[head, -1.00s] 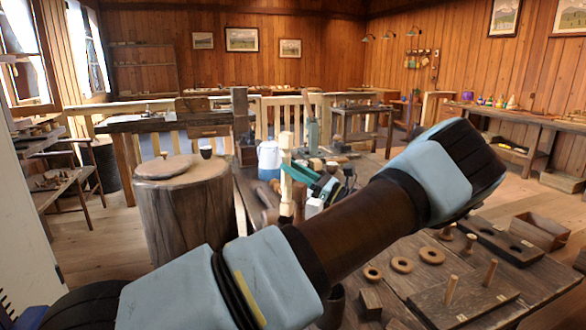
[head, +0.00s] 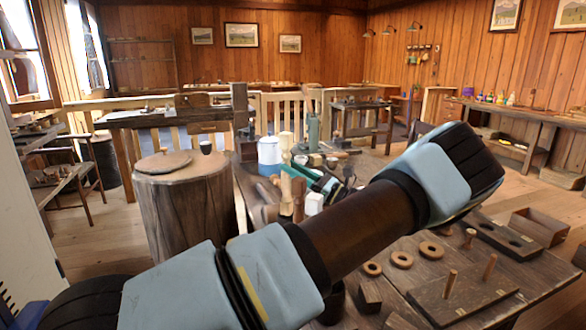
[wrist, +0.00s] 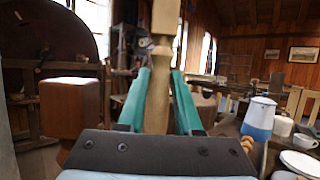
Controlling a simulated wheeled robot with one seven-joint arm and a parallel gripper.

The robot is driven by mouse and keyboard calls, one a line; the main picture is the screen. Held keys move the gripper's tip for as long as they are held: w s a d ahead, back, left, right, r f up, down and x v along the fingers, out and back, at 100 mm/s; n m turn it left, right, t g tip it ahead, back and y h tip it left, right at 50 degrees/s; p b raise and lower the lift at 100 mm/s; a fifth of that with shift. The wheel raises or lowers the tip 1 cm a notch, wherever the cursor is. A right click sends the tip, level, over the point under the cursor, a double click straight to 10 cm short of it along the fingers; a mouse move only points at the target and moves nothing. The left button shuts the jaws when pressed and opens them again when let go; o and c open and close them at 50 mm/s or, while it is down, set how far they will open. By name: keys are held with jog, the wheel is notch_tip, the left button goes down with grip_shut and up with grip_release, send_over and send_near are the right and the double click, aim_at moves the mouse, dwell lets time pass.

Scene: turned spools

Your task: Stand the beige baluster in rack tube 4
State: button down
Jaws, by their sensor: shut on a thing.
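The beige baluster (wrist: 158,100) stands roughly upright between the teal fingers of my gripper (wrist: 158,105) in the wrist view. In the head view my gripper (head: 308,178) is partly hidden behind my forearm, over the cluttered bench, and the baluster is hard to separate from the clutter. I cannot make out a numbered rack tube; my arm hides part of the bench.
A round stump (head: 185,215) stands left of the bench. A blue and white jug (head: 269,157) is behind my gripper. Wooden rings (head: 402,260), a pegged board (head: 465,292), a holed dark board (head: 505,240) and an open box (head: 540,228) lie right. A brown block (wrist: 72,108) is close left in the wrist view.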

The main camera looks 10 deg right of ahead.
jog(key=shift+f, duration=0.15)
jog(key=shift+f+b, duration=0.6)
jog(key=shift+f, duration=0.55)
jog(key=shift+f, duration=0.1)
jog(key=shift+f+b, duration=0.65)
jog(key=shift+f, duration=0.75)
jog(key=c, duration=0.5)
grip_release()
jog(key=b+v, duration=0.3)
jog(key=v, duration=0.8)
